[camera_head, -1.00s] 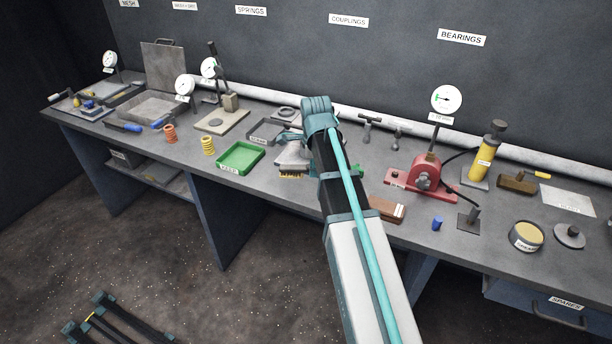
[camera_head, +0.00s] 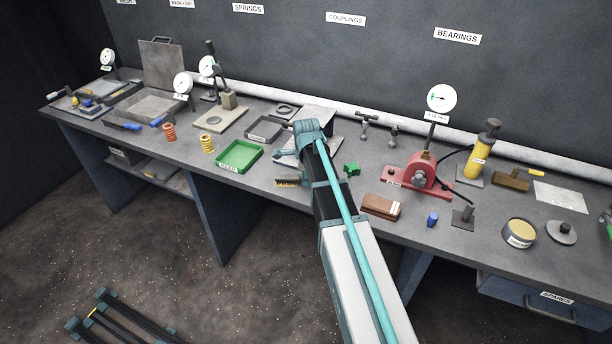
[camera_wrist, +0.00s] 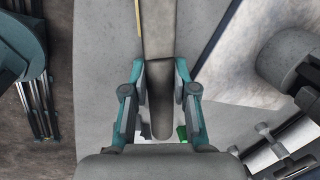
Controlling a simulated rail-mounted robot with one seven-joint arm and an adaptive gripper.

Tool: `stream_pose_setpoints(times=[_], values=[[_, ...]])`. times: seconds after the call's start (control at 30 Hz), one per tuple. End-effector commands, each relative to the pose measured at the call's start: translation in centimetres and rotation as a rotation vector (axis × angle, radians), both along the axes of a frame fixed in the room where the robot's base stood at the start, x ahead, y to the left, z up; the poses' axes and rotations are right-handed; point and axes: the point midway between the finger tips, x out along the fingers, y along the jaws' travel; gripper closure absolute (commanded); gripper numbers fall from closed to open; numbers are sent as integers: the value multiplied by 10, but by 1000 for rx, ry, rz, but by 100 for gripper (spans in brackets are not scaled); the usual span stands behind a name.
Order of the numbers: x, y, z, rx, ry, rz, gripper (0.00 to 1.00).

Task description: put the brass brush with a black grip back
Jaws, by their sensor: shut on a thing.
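The brass brush shows in the head view (camera_head: 287,181), low over or at the bench near its front edge, brass bristles toward the viewer. My gripper (camera_head: 290,157) is beside it, partly hidden by my own arm. In the wrist view my gripper (camera_wrist: 160,105) has its two fingers on either side of the brush's long grip (camera_wrist: 158,75). The grip looks grey-brown there and ends in a rounded tip. A thin yellow strip shows along its upper left. I cannot tell whether the brush touches the bench.
A green tray (camera_head: 222,164) stands left of the brush, a pale plate (camera_head: 318,115) behind my gripper. A green part (camera_head: 352,169) and a brown block (camera_head: 381,207) lie to the right.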

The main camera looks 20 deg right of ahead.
Motion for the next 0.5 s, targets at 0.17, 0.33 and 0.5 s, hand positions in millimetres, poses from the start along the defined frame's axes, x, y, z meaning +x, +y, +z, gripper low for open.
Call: stream_pose_setpoints(times=[0.17,0.33,0.5], values=[[0,0,-1,-1,2,1,63],[0,0,-1,-1,2,1,48],[0,0,0,-1,2,1,48]])
